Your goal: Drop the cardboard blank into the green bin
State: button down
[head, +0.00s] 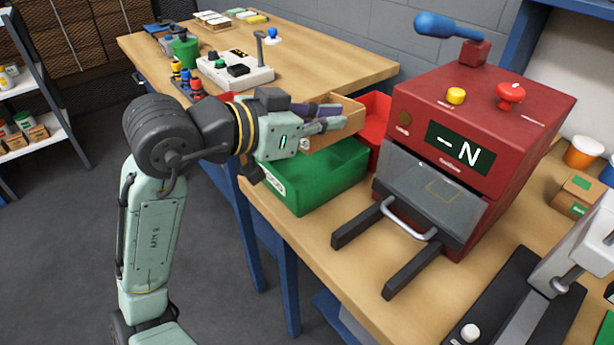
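The green bin (315,185) stands open on the bench, left of the red machine, with a pale label on its left side. My gripper (342,116) reaches in from the left over the bin's back part, fingers pointing right with a narrow gap between the tips. A tan, cardboard-coloured piece (352,128) shows behind and around the fingers, above the bin's back rim. I cannot tell whether it is the cardboard blank or a box standing behind, nor whether the fingers touch it. The gripper hides part of it and part of the bin.
A red bin (377,112) stands behind the green one. The red machine (480,130) with a blue-handled lever, display and front tray bars stands to the right. A control box (235,70) with a joystick sits on the far table. Open floor lies at the left.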

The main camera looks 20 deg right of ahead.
notch_tip(320, 180, down, 2)
jog(key=shift+f+b, duration=0.1)
jog(key=shift+b, duration=0.45)
jog(key=c, duration=2.3)
grip_release()
jog(key=o, duration=0.6)
jog(key=v, duration=1.2)
